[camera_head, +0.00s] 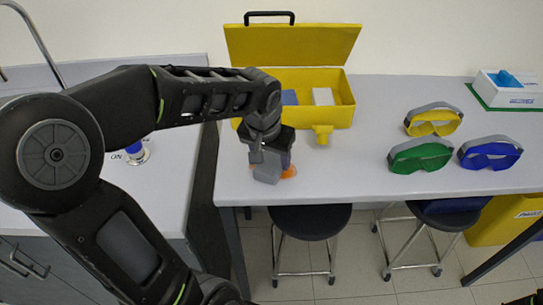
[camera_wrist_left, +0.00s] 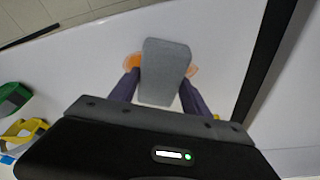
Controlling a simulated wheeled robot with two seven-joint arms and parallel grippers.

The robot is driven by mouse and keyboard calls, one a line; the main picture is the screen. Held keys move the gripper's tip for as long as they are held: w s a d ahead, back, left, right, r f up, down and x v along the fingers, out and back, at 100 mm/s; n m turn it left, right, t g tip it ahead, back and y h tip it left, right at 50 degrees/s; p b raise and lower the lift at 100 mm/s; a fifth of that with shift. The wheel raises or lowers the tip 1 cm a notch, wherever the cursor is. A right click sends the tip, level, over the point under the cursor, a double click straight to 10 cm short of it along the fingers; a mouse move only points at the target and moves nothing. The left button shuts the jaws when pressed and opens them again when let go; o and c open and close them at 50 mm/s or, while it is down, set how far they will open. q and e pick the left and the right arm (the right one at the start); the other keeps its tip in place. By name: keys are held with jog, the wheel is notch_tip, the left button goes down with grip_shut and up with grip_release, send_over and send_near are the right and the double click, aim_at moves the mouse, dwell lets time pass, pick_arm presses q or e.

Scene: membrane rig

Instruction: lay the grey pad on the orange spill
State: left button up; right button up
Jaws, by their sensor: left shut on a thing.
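The grey pad (camera_head: 266,176) is held in my left gripper (camera_head: 271,162) near the front left of the grey-white table. In the left wrist view the pad (camera_wrist_left: 165,68) sits between the two dark fingers, which are shut on its sides. The orange spill (camera_head: 290,171) shows beside the pad in the head view. In the left wrist view the spill (camera_wrist_left: 131,62) shows on both sides of the pad, its middle hidden. I cannot tell whether the pad touches the table.
An open yellow case (camera_head: 340,108) stands behind the gripper, with a small yellow object (camera_head: 322,133) before it. Green goggles (camera_head: 420,157), blue goggles (camera_head: 490,154) and yellow goggles (camera_head: 433,121) lie to the right. The table between is clear. Stools (camera_head: 309,220) stand below the front edge.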

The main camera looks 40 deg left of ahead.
pick_arm(q)
jog(key=shift+f, duration=0.15)
jog(key=o, duration=1.3)
jog(key=v, duration=1.2)
